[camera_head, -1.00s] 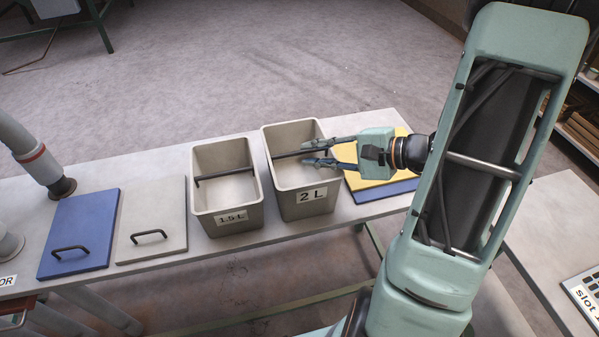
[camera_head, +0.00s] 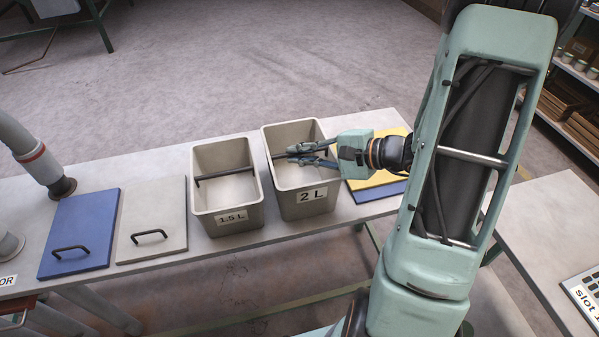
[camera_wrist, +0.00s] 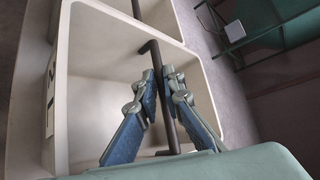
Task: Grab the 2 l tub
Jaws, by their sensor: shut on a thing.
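The 2 l tub (camera_head: 304,211) is a grey-beige open bin with a "2 L" label on its front, standing upright on the table. A dark bar handle (camera_wrist: 160,75) runs across its opening. My gripper (camera_head: 291,155) reaches over the tub's right rim. In the wrist view, the two blue-grey fingers (camera_wrist: 161,91) are closed on the bar, one on each side, inside the tub's opening. Part of the bar is hidden by the fingers. The tub looks empty.
The 1.5 L tub (camera_head: 229,217) stands just to the left, close beside it. A grey lid (camera_head: 152,220) and a blue lid (camera_head: 78,235) lie farther left. Yellow and blue lids (camera_head: 385,180) lie at the right, under my wrist. Grey pipes (camera_head: 38,160) stand at the far left.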

